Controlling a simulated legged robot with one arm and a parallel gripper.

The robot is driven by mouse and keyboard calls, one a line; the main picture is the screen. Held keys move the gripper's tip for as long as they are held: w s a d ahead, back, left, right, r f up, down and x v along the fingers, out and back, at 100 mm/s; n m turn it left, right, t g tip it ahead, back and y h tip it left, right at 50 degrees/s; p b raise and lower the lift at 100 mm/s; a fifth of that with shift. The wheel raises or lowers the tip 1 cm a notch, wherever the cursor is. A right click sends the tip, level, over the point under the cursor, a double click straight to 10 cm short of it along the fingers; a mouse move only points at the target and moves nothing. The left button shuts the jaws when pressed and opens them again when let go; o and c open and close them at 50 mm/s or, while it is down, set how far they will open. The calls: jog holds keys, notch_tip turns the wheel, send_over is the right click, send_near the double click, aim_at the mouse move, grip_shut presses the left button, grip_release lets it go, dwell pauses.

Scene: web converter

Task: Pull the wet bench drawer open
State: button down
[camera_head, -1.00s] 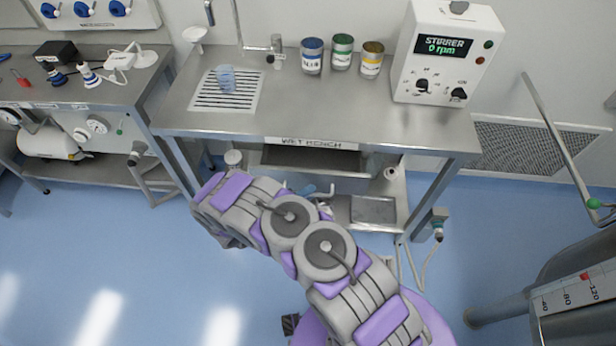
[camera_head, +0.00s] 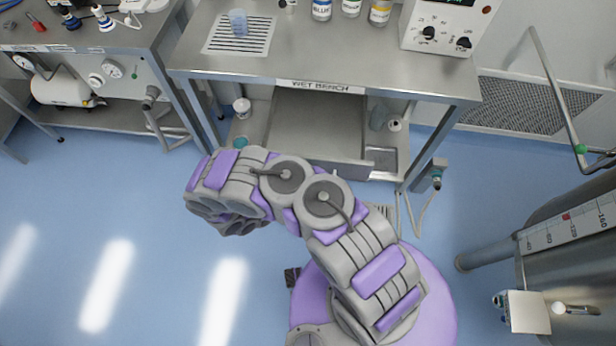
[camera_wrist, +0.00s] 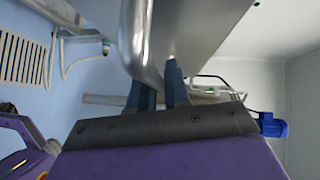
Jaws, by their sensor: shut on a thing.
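The wet bench (camera_head: 335,75) is a steel table with a "WET BENCH" label on its front edge. Its drawer (camera_head: 315,125) stands pulled out below the label, its grey inside showing and empty. My arm covers part of the drawer's front in the head view. In the wrist view, my gripper (camera_wrist: 160,85) has its two dark fingers shut on the drawer's metal handle (camera_wrist: 135,40), close against the steel drawer front (camera_wrist: 200,25). My gripper is hidden behind the arm in the head view.
A drain grid with a blue cup (camera_head: 239,22), several labelled cans (camera_head: 350,8) and a stirrer box (camera_head: 445,35) stand on the bench top. A metal vessel (camera_head: 575,240) is at the right. The blue floor (camera_head: 130,200) at the left is open.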

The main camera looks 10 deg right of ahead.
jog(key=shift+s+d+f, duration=0.2)
jog(key=shift+d, duration=0.05)
jog(key=c, duration=1.4)
grip_release()
jog(key=shift+o, duration=1.1)
jog(key=shift+w+d+r, duration=0.1)
jog(key=shift+w+d, duration=0.05)
jog(key=shift+d, duration=0.05)
jog(key=shift+a, duration=0.3)
jog(key=p+v, duration=0.3)
jog(key=v, duration=1.4)
jog(key=shift+r, duration=0.1)
